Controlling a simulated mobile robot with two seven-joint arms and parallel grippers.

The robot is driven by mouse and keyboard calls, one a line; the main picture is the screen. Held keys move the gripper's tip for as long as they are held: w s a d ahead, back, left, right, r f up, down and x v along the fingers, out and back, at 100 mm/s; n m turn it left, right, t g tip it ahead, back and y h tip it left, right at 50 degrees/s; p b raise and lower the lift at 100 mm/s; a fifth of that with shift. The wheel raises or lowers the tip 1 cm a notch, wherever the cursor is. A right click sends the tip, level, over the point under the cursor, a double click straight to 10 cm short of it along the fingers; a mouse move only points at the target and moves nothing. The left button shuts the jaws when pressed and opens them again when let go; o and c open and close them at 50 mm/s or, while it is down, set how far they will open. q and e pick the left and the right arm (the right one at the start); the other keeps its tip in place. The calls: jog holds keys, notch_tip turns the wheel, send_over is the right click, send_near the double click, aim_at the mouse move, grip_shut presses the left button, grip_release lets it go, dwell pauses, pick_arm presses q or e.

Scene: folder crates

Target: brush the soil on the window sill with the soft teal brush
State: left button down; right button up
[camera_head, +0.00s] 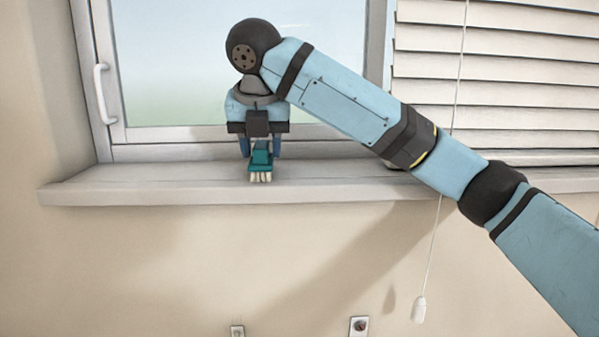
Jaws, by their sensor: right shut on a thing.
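My right gripper (260,148) is shut on the soft teal brush (261,158) and points down over the window sill. The brush has pale bristles (260,177) facing down, at the front part of the window sill (130,184). I cannot tell whether the bristles touch the sill. No soil can be made out on the visible part of the sill; my gripper and arm hide some of it. My left gripper is not in view.
A window with a white handle (103,93) stands behind the sill. White blinds (500,85) hang at the right, with a pull cord ending in a knob (419,310). Two small metal brackets (359,326) (237,331) are on the wall below. The sill's left part is clear.

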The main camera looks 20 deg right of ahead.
jog(key=shift+w+a, duration=0.1)
jog(key=shift+a, duration=0.45)
jog(key=shift+r, duration=0.75)
jog(key=shift+d, duration=0.1)
jog(key=s+d, duration=0.1)
jog(key=d, duration=0.4)
jog(key=s+d, duration=0.1)
jog(key=d, duration=0.3)
jog(key=s+d, duration=0.1)
jog(key=d, duration=0.4)
jog(key=shift+d+f, duration=0.2)
jog(key=shift+d, duration=0.15)
jog(key=shift+a, duration=0.1)
jog(key=shift+a, duration=0.1)
notch_tip(320, 180, up, 4)
jog(key=shift+r, duration=0.1)
